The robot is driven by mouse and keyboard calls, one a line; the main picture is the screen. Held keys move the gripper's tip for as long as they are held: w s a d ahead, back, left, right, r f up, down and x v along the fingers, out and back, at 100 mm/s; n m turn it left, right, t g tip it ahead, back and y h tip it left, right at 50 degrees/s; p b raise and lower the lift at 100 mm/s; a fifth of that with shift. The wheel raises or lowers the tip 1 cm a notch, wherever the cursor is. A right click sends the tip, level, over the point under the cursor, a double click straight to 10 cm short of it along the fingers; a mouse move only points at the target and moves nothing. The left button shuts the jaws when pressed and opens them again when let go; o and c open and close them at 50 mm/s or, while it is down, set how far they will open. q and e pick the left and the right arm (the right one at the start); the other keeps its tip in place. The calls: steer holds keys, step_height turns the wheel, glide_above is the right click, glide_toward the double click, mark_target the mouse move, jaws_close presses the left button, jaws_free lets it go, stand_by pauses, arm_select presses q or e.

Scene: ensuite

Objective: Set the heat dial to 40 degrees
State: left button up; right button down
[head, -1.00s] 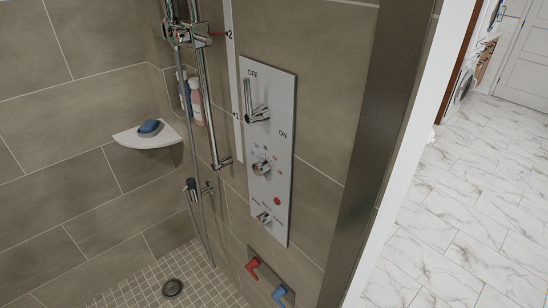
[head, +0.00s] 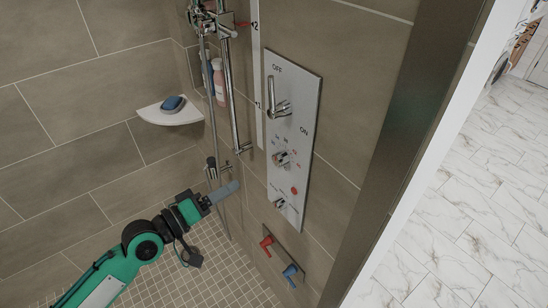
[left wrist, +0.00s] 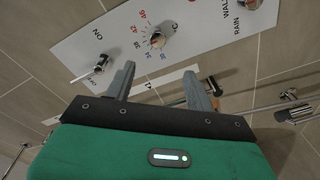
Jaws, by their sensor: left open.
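The heat dial (head: 281,158) is a small chrome knob in the middle of a pale upright control panel (head: 309,97) on the tiled shower wall. In the left wrist view the dial (left wrist: 157,38) has a ring of numbers, some red and some blue; its exact setting is too small to tell. My left gripper (head: 228,190) is open and empty, left of and below the dial and apart from it. In the left wrist view its two grey fingers (left wrist: 160,78) point toward the panel, with the dial beyond them. My right gripper is not in view.
An ON/OFF lever (head: 279,109) sits above the dial and a selector knob (head: 281,203) below it. A red tap (head: 266,243) and a blue tap (head: 290,270) are lower. A chrome shower rail (head: 233,105) and hose stand left of the panel. A corner shelf (head: 168,116) holds blue soap.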

mark_target(276, 162)
arm_select(q)
steer(key=p+x, duration=0.1)
steer(key=x, duration=0.3)
steer(key=p+x, duration=0.2)
steer(key=x, duration=0.2)
steer(key=p+x, duration=0.1)
steer(key=x, duration=0.3)
steer(key=shift+w+d+r+p, duration=0.1)
steer(key=shift+d+r+p, duration=0.1)
steer(key=shift+r+p, duration=0.15)
steer(key=shift+w+d+f, duration=0.2)
steer(key=shift+w+d, duration=0.2)
steer(key=shift+d, duration=0.15)
steer(key=shift+c, duration=0.2)
